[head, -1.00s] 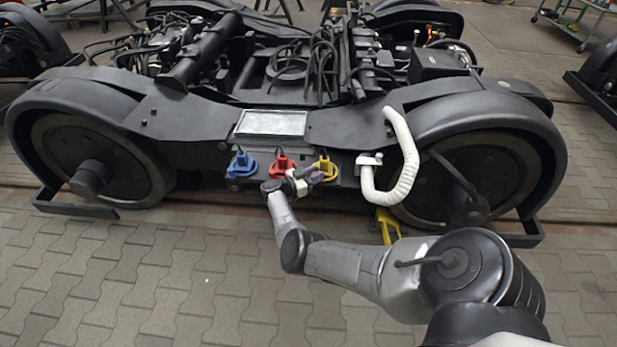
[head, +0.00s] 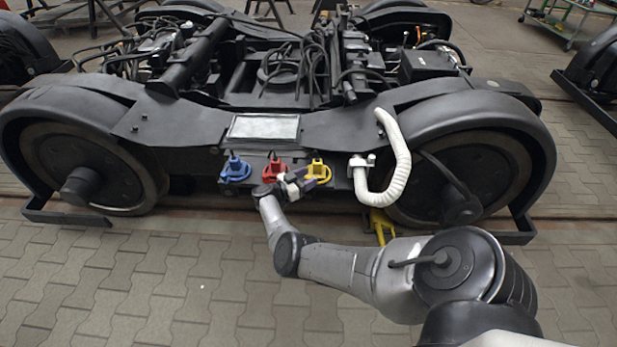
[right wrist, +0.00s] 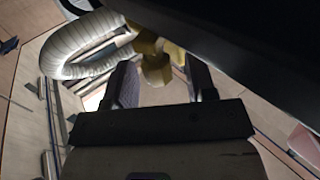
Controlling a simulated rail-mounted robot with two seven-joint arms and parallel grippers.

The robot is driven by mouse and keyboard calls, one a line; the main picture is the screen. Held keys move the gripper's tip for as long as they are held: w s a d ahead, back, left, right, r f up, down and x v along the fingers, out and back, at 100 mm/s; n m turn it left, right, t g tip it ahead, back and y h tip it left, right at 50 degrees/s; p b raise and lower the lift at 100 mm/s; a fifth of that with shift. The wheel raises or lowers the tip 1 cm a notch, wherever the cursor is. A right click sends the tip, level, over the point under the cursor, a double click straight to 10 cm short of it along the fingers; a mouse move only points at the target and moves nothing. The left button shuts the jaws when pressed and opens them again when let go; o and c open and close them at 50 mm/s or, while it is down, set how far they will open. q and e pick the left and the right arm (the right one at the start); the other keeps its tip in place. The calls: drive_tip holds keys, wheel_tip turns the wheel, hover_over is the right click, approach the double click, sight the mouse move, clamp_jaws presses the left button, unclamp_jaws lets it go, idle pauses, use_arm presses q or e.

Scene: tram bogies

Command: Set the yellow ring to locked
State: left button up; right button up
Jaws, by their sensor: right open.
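The yellow ring (head: 317,171) is the rightmost of three coloured fittings on the bogie's side panel, beside a red one (head: 274,170) and a blue one (head: 235,171). My right gripper (head: 322,183) is at the yellow fitting's lower edge, its fingers partly covering it. In the right wrist view the two dark fingers stand apart, and a yellow part (right wrist: 156,70) shows between and beyond them. I cannot tell whether they touch it. The ring's lock marking is too small to read. My left gripper is not in view.
A white corrugated hose (head: 398,165) curves down just right of the yellow fitting. It also shows in the right wrist view (right wrist: 75,48). A yellow bracket (head: 382,226) sits below it. Wheels flank the panel. The paved floor in front is clear.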

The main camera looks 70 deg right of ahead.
drive_tip(key=v, duration=1.3)
